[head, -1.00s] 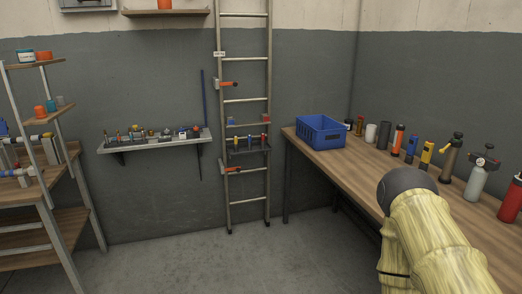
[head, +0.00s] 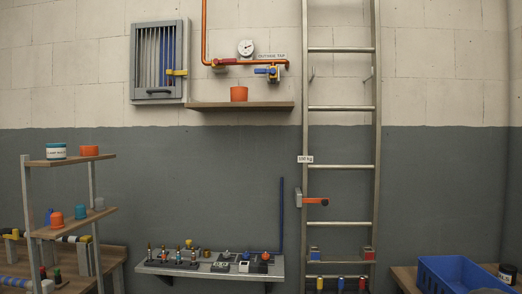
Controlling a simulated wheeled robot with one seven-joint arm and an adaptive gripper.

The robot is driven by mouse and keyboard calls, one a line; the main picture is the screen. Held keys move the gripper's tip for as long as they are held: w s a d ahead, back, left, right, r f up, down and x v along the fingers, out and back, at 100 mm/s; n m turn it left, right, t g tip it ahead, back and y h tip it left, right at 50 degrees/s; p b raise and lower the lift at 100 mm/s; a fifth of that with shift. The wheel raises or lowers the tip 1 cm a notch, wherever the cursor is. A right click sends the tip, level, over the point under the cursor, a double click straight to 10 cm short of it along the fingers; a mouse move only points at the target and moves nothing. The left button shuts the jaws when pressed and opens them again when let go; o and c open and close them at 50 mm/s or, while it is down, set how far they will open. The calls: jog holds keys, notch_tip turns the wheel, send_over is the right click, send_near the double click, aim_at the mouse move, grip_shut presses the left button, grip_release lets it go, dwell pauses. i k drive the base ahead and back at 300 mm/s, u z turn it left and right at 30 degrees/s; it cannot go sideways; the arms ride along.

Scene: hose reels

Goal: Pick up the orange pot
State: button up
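An orange pot (head: 239,94) stands upright on a wooden wall shelf (head: 205,106), high on the pale block wall, left of the ladder. Nothing hides it and nothing touches it from the sides. A wider, lower orange container (head: 89,150) sits on the top board of the left rack. A small orange cup (head: 57,219) sits on the board below it. My gripper is not in view, so its state does not show.
A metal ladder (head: 376,150) leans at the wall right of the shelf. Orange piping with a gauge (head: 246,47) and taps runs above it. A slatted cabinet (head: 158,62) hangs to the left. A lower shelf holds small fittings. A blue crate (head: 455,275) sits at lower right.

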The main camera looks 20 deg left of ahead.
aim_at(237, 94)
jog(key=u, duration=0.25)
jog(key=i, duration=1.55)
jog(key=u, duration=0.25)
